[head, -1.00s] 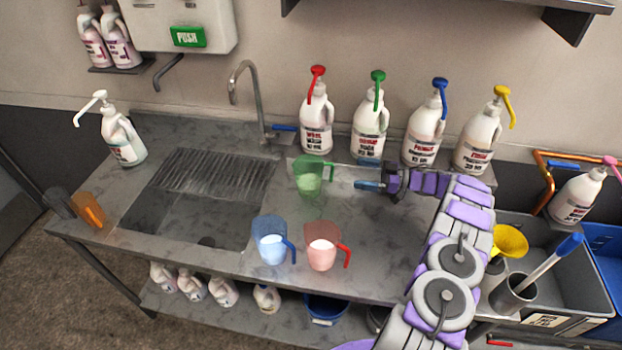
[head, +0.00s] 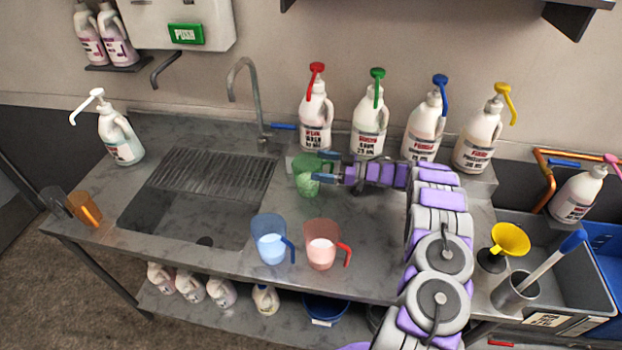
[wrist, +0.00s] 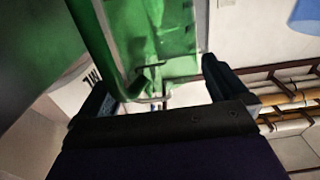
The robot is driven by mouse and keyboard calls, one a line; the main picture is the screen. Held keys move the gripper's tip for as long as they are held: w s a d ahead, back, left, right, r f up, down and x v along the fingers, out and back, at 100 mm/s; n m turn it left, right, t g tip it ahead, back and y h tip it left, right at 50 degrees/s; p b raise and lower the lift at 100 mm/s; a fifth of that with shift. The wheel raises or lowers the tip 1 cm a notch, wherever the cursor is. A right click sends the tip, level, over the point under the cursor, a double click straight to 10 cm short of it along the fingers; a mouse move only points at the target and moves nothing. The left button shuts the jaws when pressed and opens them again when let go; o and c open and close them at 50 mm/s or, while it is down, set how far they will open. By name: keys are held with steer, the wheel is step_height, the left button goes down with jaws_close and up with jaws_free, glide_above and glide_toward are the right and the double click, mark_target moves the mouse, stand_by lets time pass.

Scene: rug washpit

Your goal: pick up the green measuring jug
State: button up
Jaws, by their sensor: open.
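The green measuring jug (head: 306,183) stands on the steel counter, right of the sink and in front of the bottles. My gripper (head: 325,167) is at the jug's right side, with its fingers close to the jug's handle side. In the wrist view the green jug (wrist: 150,45) fills the upper middle, its handle reaching down between my open fingers (wrist: 158,85). I cannot tell whether the fingers touch it. The far side of the jug is hidden.
A blue jug (head: 268,241) and a red jug (head: 320,246) stand nearer the counter's front edge. Pump bottles (head: 368,130) line the back behind my gripper. The sink (head: 190,200) and tap (head: 245,95) lie to the left. An orange jug (head: 86,209) is at far left.

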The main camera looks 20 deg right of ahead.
steer(key=shift+w+a, duration=0.35)
steer(key=shift+a, duration=0.15)
steer(key=shift+d, duration=0.1)
steer(key=shift+c, duration=0.8)
steer(key=c, duration=1.3)
steer(key=shift+c, duration=0.3)
steer(key=shift+r, duration=0.2)
